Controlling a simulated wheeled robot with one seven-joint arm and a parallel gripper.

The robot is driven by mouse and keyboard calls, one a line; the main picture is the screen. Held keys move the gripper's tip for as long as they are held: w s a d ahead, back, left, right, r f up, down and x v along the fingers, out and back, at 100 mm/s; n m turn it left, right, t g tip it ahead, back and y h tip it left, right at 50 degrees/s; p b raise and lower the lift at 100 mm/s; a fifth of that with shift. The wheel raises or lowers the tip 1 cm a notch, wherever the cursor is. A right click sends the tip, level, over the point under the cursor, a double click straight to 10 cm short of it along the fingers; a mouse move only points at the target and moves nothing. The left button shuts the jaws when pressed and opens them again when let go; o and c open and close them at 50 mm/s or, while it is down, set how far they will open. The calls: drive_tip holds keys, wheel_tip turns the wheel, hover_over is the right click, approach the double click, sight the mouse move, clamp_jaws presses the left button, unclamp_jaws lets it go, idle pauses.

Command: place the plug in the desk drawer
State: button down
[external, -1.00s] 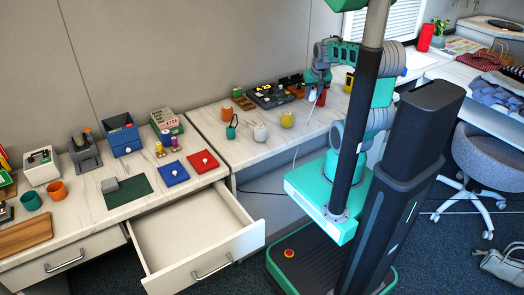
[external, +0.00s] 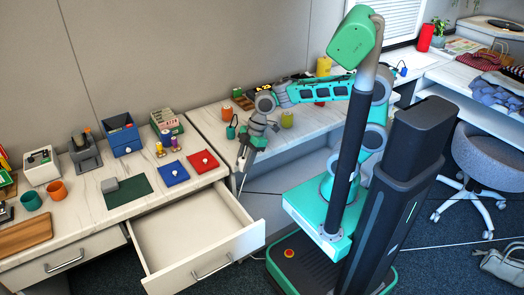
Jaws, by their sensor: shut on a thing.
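The desk drawer (external: 181,237) is pulled open below the left desk, and its visible inside is empty. My gripper (external: 243,163) points down just beyond the front edge of the right desk, above and to the right of the drawer's back right corner. It is shut on the plug, which is too small and covered by the fingers to make out. A thin pale cable (external: 241,185) hangs below the gripper.
Red and blue pads with white knobs (external: 203,161) (external: 173,174) and a dark green mat (external: 127,188) lie behind the drawer. The space above the drawer is clear.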

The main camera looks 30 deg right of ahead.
drive_tip(key=s+a+f+n+g+h+b, duration=0.1)
drive_tip(key=s+a+f+n+g+b, duration=0.15)
drive_tip(key=s+n, duration=0.35)
drive_tip(key=s+a+f+n+g+h+b, duration=0.1)
drive_tip(key=s+a+f+n, duration=0.2)
drive_tip(key=s, duration=0.4)
drive_tip(key=b, duration=0.3)
hover_over(214, 236)
drive_tip(key=d, duration=0.2)
drive_tip(key=shift+n, duration=0.3)
wheel_tip(214, 236, down, 8)
drive_tip(key=shift+w+a+f, duration=0.1)
drive_tip(key=shift+w+f, duration=0.05)
drive_tip(key=shift+w+a+f, duration=0.15)
drive_tip(key=shift+a+f, duration=0.1)
drive_tip(key=shift+f, duration=0.05)
drive_tip(key=shift+w+a+f+b, duration=0.1)
drive_tip(key=shift+f+b, duration=0.1)
drive_tip(key=shift+f, duration=0.65)
drive_tip(key=shift+a+f+b, duration=0.1)
drive_tip(key=shift+f+b, duration=0.05)
drive_tip(key=shift+f, duration=0.7)
drive_tip(key=shift+f, duration=0.25)
drive_tip(key=c, duration=0.9)
unclamp_jaws()
drive_tip(key=shift+r, duration=0.1)
drive_tip(key=shift+c, duration=0.2)
